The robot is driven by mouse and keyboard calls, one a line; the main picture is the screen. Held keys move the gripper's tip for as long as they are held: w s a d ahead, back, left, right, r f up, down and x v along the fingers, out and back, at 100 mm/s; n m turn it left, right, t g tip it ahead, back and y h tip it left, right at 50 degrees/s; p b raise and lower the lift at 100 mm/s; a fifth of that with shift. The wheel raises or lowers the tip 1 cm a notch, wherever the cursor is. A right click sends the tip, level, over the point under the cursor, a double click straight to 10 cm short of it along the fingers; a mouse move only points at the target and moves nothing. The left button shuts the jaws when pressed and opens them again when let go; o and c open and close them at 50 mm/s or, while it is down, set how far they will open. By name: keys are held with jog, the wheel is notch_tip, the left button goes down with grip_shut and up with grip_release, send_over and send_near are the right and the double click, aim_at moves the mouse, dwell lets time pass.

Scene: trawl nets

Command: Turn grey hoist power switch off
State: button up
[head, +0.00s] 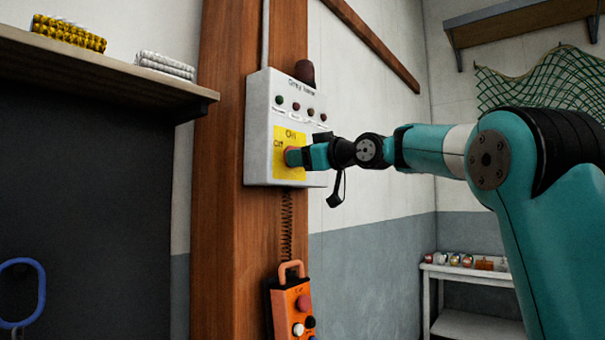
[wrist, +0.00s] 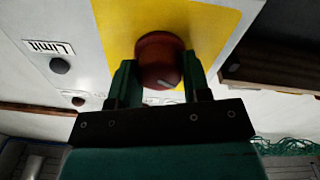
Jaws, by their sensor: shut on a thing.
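The grey hoist box (head: 258,125) is mounted on a brown wooden post, with a row of small round lamps or buttons on its front. Its yellow plate (head: 281,168) carries the marks "ON" and "OFF", partly covered by my gripper. The red round switch knob (wrist: 158,60) sits on the yellow plate (wrist: 205,22) in the wrist view, with a pale line on its face. My gripper (head: 293,157) is at the plate, its two green fingers on either side of the knob and shut on it. In the head view the knob is mostly hidden by the fingers.
An orange pendant control (head: 291,305) hangs by a coiled cord below the box. A wooden shelf (head: 110,78) with coiled ropes is at the left. A white rack (head: 475,285) with small items stands at the back right, below a green net (head: 545,80).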

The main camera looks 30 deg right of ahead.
jog(key=n+b, duration=0.3)
jog(key=n, duration=0.2)
jog(key=shift+f+n+b, duration=0.1)
jog(key=shift+n+b, duration=0.2)
jog(key=shift+n, duration=0.1)
dwell(0.3)
jog(key=o, duration=0.9)
jog(key=b+v, duration=0.4)
jog(key=v, duration=1.3)
jog(key=shift+s+d+f, duration=0.1)
jog(key=shift+s+d, duration=0.1)
jog(key=shift+d, duration=0.05)
